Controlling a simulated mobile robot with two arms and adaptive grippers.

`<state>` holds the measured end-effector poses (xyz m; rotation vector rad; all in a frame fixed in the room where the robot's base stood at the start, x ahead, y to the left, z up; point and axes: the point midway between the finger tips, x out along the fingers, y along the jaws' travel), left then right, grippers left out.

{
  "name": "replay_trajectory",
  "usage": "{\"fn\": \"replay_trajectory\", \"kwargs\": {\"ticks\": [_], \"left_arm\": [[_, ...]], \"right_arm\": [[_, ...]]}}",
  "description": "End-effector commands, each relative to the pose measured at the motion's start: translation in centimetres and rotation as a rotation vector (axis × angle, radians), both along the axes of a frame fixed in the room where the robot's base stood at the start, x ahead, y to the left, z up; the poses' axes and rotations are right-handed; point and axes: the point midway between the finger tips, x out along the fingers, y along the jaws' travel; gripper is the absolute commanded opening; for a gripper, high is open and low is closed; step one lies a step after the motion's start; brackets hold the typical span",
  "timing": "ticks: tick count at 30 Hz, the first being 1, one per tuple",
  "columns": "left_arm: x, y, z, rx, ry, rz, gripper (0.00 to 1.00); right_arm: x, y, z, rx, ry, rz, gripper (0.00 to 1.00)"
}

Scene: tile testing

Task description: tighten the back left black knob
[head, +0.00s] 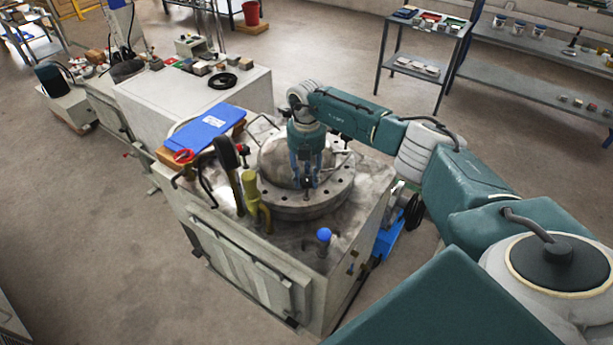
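My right arm reaches in from the right, and its gripper (307,182) points down over the round metal lid (290,203) on top of the grey machine. The blue fingers are near the front middle part of the lid. A small dark part shows between or just behind the fingertips. I cannot tell whether the fingers touch it or how far apart they are. The black knobs are too small to pick out with certainty, and the gripper and wrist hide part of the lid's back. My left gripper is out of view.
On the machine (241,257), a blue binder (208,131) lies at the back left. Upright dark and yellow-green handles (250,190) stand left of the lid, and a blue ball knob (324,234) stands in front. Shelves (425,62) are at the back right.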

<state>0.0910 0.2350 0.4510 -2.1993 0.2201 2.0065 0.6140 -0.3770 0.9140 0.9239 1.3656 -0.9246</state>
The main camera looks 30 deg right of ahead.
Motion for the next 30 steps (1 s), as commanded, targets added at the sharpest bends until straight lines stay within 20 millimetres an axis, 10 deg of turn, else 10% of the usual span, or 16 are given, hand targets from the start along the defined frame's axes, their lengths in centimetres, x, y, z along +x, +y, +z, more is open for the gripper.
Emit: {"fn": "replay_trajectory", "kwargs": {"ticks": [14, 30], "left_arm": [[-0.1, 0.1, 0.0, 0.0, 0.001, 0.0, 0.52], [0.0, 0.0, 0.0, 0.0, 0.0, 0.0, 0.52]], "right_arm": [[0.1, 0.0, 0.8, 0.0, -0.003, 0.001, 0.52], [0.1, -0.1, 10.8, 0.001, -0.004, -0.001, 0.52]]}}
